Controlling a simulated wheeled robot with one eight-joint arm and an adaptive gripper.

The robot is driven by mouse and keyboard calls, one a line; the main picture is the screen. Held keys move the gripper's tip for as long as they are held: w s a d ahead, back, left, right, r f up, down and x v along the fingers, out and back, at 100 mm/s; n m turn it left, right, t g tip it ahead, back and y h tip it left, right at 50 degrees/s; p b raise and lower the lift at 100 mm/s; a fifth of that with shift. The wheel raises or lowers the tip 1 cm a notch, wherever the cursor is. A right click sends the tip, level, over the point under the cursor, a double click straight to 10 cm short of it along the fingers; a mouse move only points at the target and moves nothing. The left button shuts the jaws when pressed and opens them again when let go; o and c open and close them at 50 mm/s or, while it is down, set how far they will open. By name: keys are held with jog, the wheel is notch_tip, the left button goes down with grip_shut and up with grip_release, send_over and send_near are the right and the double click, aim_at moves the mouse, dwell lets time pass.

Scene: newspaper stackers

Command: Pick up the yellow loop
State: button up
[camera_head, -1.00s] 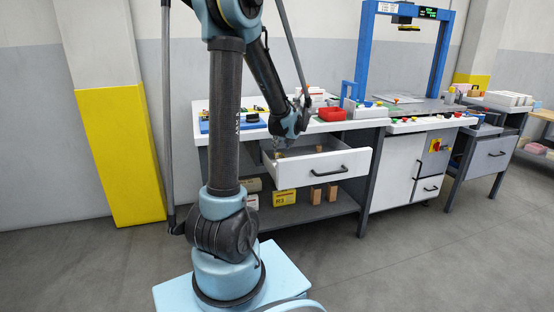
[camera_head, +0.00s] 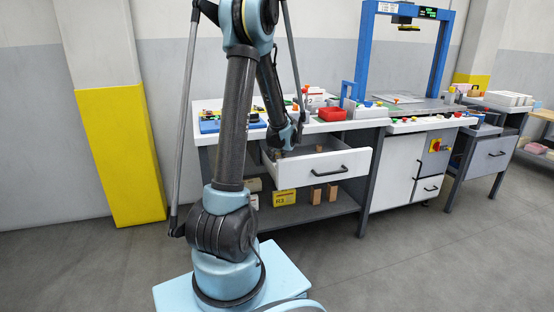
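I cannot make out a yellow loop for certain; small yellow bits show on and around the blue tray (camera_head: 209,126) at the left of the white workbench, too small to tell apart. My gripper (camera_head: 276,151) points down at the open white drawer (camera_head: 328,169), at its left part. Its fingers are small, dark and partly lost behind the drawer front and my wrist, so I cannot see if they are open or hold anything. Small tan pieces seem to lie in the drawer close to the fingers.
A red bin (camera_head: 331,114) stands on the benchtop right of my wrist. Yellow boxes (camera_head: 284,197) and brown blocks (camera_head: 316,194) sit on the shelf below. A blue frame (camera_head: 364,50) rises over the neighbouring bench. A yellow-painted pillar (camera_head: 121,155) stands at left.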

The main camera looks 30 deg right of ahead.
jog(key=shift+w+d+f, duration=0.1)
jog(key=shift+w+f, duration=0.35)
jog(key=shift+f, duration=0.05)
grip_shut()
